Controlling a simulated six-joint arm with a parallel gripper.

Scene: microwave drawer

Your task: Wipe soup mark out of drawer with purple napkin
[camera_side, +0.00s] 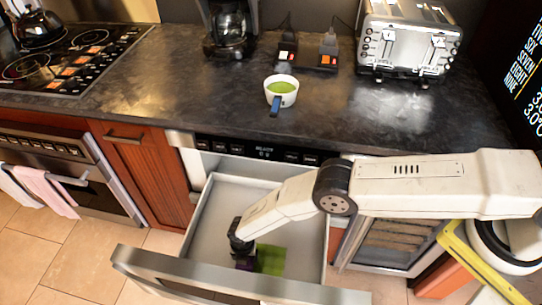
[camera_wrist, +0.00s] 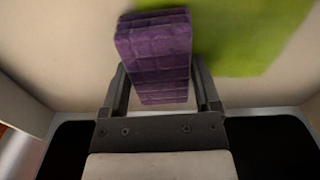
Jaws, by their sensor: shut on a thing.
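The microwave drawer (camera_side: 208,205) is pulled open, and my arm reaches down into it. My gripper (camera_side: 240,248) is low inside, near the drawer's front wall. In the wrist view my gripper (camera_wrist: 158,90) is shut on the folded purple napkin (camera_wrist: 155,50). In the side view only a small dark purple part of the napkin (camera_side: 244,263) shows. The green soup mark (camera_side: 271,260) lies on the drawer floor just right of the napkin. In the wrist view the soup mark (camera_wrist: 245,35) spreads right of the napkin, whose edge overlaps it in the picture. Contact with the floor is hard to tell.
A white cup of green soup (camera_side: 282,90) with a blue handle stands on the dark counter (camera_side: 190,75). A toaster (camera_side: 408,40) and a coffee maker (camera_side: 228,28) stand behind. The drawer's steel front (camera_side: 190,278) and side walls enclose my gripper.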

